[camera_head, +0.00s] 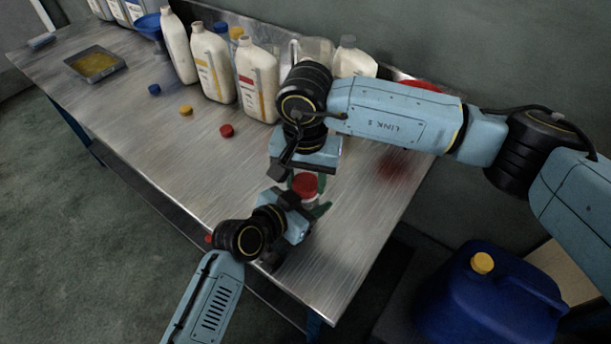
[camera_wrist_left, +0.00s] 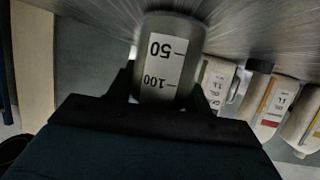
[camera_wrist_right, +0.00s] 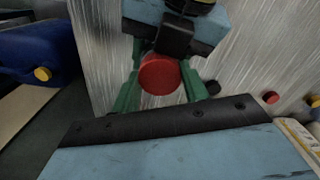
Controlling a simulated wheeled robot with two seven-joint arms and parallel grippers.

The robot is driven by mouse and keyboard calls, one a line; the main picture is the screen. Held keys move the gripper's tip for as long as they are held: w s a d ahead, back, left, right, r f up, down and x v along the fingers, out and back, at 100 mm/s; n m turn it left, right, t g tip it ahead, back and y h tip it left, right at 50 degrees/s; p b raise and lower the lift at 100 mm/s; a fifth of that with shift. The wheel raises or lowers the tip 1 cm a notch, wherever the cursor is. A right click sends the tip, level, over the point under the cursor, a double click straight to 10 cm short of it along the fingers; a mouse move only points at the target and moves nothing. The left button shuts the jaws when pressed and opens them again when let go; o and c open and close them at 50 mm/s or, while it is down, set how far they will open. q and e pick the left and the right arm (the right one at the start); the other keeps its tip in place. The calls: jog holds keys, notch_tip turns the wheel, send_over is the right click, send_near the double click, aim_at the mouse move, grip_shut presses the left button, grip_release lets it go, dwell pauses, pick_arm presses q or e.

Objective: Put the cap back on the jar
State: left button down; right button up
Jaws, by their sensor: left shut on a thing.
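The jar (camera_wrist_left: 162,60) is a grey cylinder with a white scale label, shown upside down in the left wrist view. My left gripper (camera_wrist_left: 165,85) is shut around its side. The red cap (camera_head: 306,184) sits at the jar's top in the head view, between my two grippers. It also shows in the right wrist view (camera_wrist_right: 160,74). My right gripper (camera_wrist_right: 160,80) has its green fingers on either side of the cap, spread apart. I cannot tell whether the cap is fully seated, since the jar's rim is hidden beneath it.
White oil bottles (camera_head: 258,80) stand along the back of the metal table (camera_head: 200,160). Loose blue, yellow and red caps (camera_head: 226,131) lie to the left. A tray of yellow oil (camera_head: 94,64) is farther left. A blue canister (camera_head: 490,300) stands off the table, lower right.

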jog(key=c, duration=0.3)
jog(key=m, duration=0.4)
jog(key=shift+m, duration=0.3)
jog(key=m, duration=0.5)
jog(key=shift+m, duration=0.3)
jog(key=o, duration=1.1)
jog(key=shift+r, duration=2.25)
